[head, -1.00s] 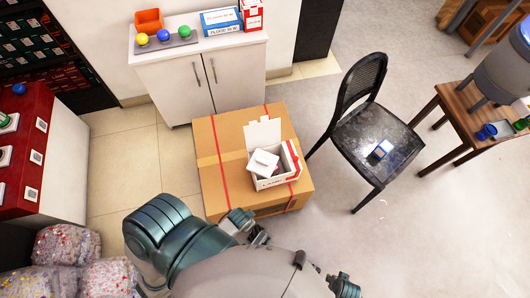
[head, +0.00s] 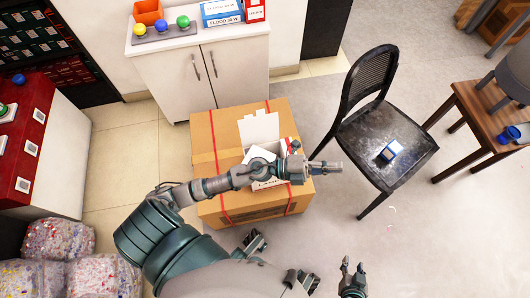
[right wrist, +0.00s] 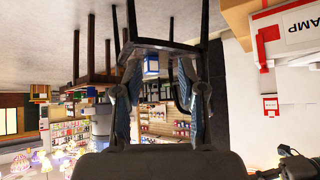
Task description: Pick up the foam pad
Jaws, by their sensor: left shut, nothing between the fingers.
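A white pad, which looks like the foam pad (head: 262,153), shows in the head view in an open white-and-red lamp box (head: 259,128). The box stands on a large brown carton (head: 207,130) with red straps. My left forearm and gripper cross in front of the box and hide much of it and part of the pad. My left gripper (head: 334,167) is shut and empty, just right of the box. My right gripper (head: 351,272) is open and empty, below and right of the carton. Its parted fingers also show in the right wrist view (right wrist: 159,78).
A black chair (head: 366,128) bearing a small blue-and-white box (head: 390,151) stands right of the carton. A white cabinet (head: 215,74) is behind it. Speckled bales (head: 58,238) lie at lower left. The floor at lower right is mostly clear.

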